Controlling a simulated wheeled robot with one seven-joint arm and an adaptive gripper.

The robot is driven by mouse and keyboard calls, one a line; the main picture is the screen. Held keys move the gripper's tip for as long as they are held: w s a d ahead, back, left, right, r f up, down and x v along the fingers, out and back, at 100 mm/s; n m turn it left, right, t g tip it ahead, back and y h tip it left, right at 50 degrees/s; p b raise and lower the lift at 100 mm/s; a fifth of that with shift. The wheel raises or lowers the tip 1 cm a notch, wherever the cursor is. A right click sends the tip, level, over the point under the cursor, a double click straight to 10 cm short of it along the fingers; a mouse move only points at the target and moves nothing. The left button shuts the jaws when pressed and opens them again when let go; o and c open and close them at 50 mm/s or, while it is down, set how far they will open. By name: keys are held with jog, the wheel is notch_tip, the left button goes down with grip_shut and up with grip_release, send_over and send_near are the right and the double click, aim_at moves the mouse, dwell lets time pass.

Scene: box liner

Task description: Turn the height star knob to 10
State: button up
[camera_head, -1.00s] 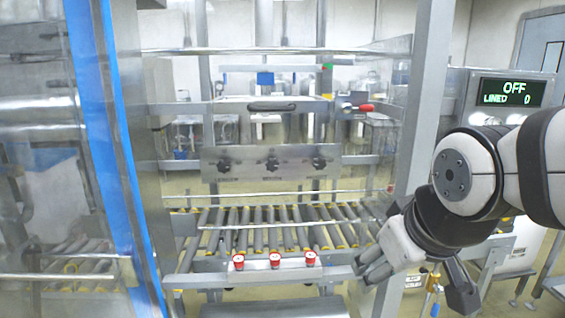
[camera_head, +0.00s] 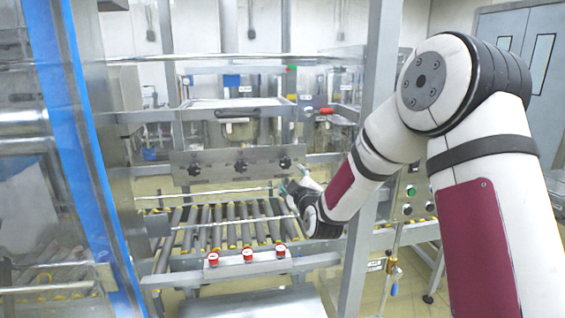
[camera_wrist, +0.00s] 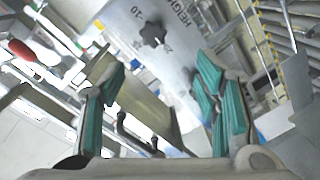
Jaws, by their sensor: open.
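A black star knob (camera_wrist: 153,34) shows in the wrist view on a grey metal plate, beside partly cut-off "HEIGH" lettering and a "10" mark. Its exact setting cannot be read. In the head view, three star knobs sit in a row on the plate; the rightmost one (camera_head: 285,163) is closest to my gripper (camera_head: 292,184), and I take it to be the height knob. My gripper is open and empty, just below and right of that knob. In the wrist view the knob lies beyond the gap between the teal fingertips (camera_wrist: 160,70), apart from them.
A roller conveyor (camera_head: 232,228) runs below the knob plate (camera_head: 217,163). Red buttons (camera_head: 248,255) line its front rail. A red-ended handle (camera_head: 326,111) is above right. An upright grey post (camera_head: 367,200) stands beside my forearm.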

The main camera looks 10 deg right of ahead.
aim_at(286, 164)
jog(key=shift+t, duration=0.4)
jog(key=w, duration=1.4)
jog(key=shift+w+d+f, duration=0.2)
jog(key=shift+d+f, duration=0.05)
jog(key=shift+d, duration=0.1)
jog(key=c, duration=1.2)
